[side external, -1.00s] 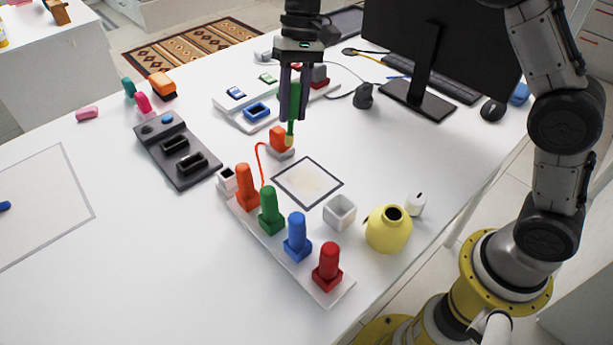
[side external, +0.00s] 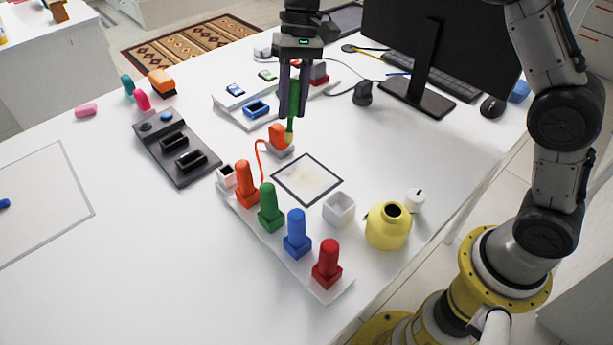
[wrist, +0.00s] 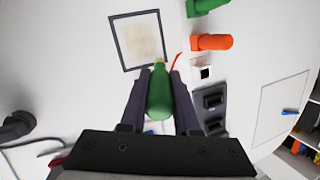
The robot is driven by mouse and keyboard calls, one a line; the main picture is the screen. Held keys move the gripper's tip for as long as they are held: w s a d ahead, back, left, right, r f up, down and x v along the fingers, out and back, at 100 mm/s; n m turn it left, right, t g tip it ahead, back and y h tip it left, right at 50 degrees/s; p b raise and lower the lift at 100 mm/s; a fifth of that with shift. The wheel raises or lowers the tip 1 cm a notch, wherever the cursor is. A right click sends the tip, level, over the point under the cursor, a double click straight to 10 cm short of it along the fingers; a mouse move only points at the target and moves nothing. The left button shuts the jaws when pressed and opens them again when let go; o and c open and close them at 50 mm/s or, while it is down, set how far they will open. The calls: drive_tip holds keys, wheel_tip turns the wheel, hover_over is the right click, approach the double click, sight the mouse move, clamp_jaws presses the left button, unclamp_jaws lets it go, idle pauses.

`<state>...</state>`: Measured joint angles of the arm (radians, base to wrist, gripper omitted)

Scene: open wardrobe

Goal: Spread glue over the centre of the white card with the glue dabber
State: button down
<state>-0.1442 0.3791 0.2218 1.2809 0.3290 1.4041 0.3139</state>
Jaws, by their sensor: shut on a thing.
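The white card (side external: 307,185) lies flat on the table inside a dark square border, with a pale yellowish patch over its middle. It also shows in the wrist view (wrist: 140,58). My gripper (side external: 292,112) is shut on the green-handled glue dabber (side external: 293,100), held tip down. Its yellowish tip (side external: 288,136) is above and behind the card's back edge in the side view, in line with the orange block (side external: 279,138). An open yellow pot (side external: 388,226) stands right of the card.
A white rack (side external: 328,290) with orange, green, blue and red handled pegs stands in front of the card. A dark socketed block (side external: 178,147) stands left; a monitor (side external: 440,50) stands behind.

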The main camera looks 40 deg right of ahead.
drive_tip(key=shift+f, duration=0.1)
idle(0.4)
drive_tip(key=shift+s+f, duration=0.2)
drive_tip(key=shift+s, duration=0.1)
drive_tip(key=s+d+r, duration=0.1)
drive_tip(key=s+r, duration=0.2)
drive_tip(key=s, duration=0.8)
drive_tip(key=s+d+r, duration=0.2)
drive_tip(key=s, duration=1)
drive_tip(key=shift+w+a+f, duration=0.1)
drive_tip(key=shift+f, duration=1.25)
drive_tip(key=shift+a+f, duration=0.1)
drive_tip(key=shift+f, duration=1.25)
drive_tip(key=shift+f, duration=0.65)
wheel_tip(320, 180, up, 7)
drive_tip(key=shift+d, duration=0.1)
